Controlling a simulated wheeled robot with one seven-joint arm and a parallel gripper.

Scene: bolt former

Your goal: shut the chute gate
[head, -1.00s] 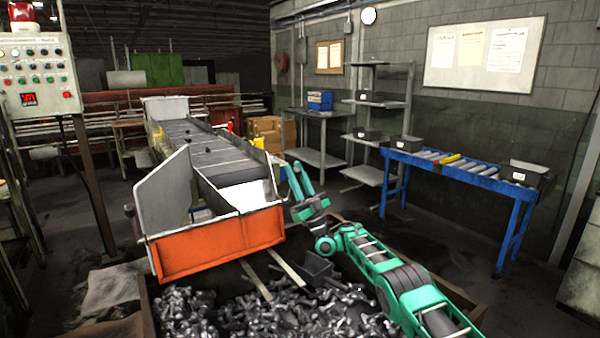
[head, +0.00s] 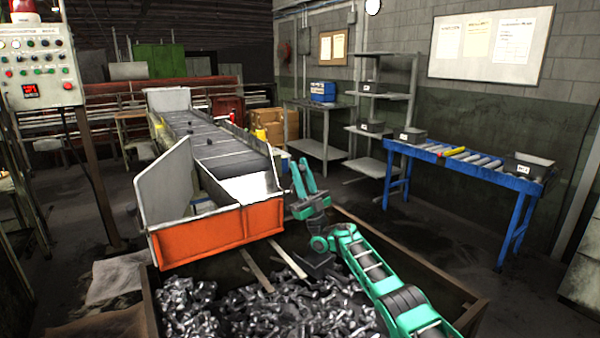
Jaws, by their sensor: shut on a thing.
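The chute (head: 213,152) slopes down toward me, with pale side walls and an orange panel (head: 215,235) across its near end. I cannot tell which part of it is the gate or how far it is open. My teal gripper (head: 304,162) is just right of the chute's near end, fingers pointing up. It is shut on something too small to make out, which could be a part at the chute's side. My arm reaches to it from the lower right.
Below the chute stands a bin (head: 448,278) full of metal bolts (head: 270,310), with two flat bars across it. A control panel (head: 38,68) is at the left.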

